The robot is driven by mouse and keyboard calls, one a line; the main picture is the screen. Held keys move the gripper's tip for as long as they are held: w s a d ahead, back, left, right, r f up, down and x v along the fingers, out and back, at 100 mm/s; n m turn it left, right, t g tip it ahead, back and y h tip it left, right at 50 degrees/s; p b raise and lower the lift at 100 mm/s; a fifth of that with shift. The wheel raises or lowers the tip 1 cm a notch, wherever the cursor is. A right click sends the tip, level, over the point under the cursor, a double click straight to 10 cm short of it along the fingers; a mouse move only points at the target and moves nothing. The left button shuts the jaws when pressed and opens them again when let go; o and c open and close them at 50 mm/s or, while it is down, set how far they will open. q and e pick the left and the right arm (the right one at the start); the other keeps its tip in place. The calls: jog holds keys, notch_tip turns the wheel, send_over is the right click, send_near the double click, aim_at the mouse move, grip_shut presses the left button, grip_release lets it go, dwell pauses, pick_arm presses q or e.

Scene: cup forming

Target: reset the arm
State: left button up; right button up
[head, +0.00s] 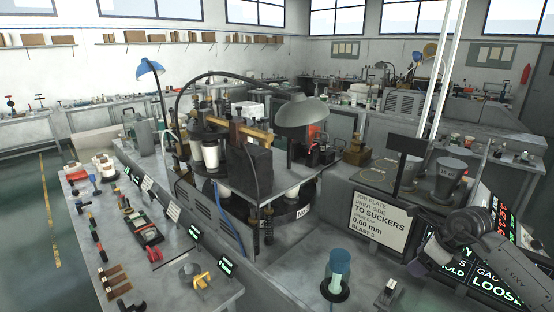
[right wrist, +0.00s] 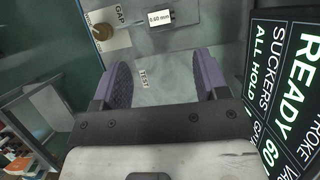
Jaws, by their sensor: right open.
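My right arm comes in at the right edge of the head view, and its gripper (head: 428,252) hangs in front of the dark display panel at the lower right. In the right wrist view the right gripper (right wrist: 163,72) has its two purple ridged fingers wide apart. The fingertips look clear of that surface, though the exact distance cannot be told. My left gripper is in neither view.
A forming machine with a grey lamp (head: 303,112) stands at the centre. A PLATE sign (head: 382,222) stands left of the right gripper. A bluish clear cup (head: 338,268) stands at the front. A READY display (right wrist: 285,85) is close on the right in the wrist view.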

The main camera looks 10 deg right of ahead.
jog(key=w+a+r+m+t+y, duration=0.2)
jog(key=w+a+r+t+y, duration=0.15)
jog(key=r+t, duration=0.3)
jog(key=w+a+r+m+t+y, duration=0.25)
jog(key=w+r+t, duration=0.25)
jog(key=r, duration=0.3)
jog(key=s+r+m+t+h, duration=0.45)
jog(key=r+m+h, duration=0.25)
jog(key=r+m, duration=0.35)
jog(key=s+r+m+t+h, duration=0.4)
jog(key=r+m+t+h, duration=0.25)
jog(key=r+m, duration=0.4)
jog(key=s+a+f+m+g+y, duration=0.1)
jog(key=s+a+f+m+g, duration=0.35)
jog(key=f, duration=0.75)
jog(key=s+a+f+m+g+y, duration=0.1)
jog(key=s+a+f+m+g, duration=0.35)
jog(key=f, duration=0.75)
jog(key=s+a+f+m+g+y, duration=0.1)
jog(key=s+a+f+m+g, duration=0.35)
jog(key=f, duration=0.75)
jog(key=s+a+f+m+g+y, duration=0.25)
jog(key=s+f+g, duration=0.65)
jog(key=s+f, duration=1.75)
notch_tip(320, 180, up, 30)
jog(key=p, duration=2.8)
jog(key=shift+s+a+f+h+p, duration=0.2)
jog(key=shift+s+a+h+p, duration=0.05)
jog(key=shift+h+p, duration=0.05)
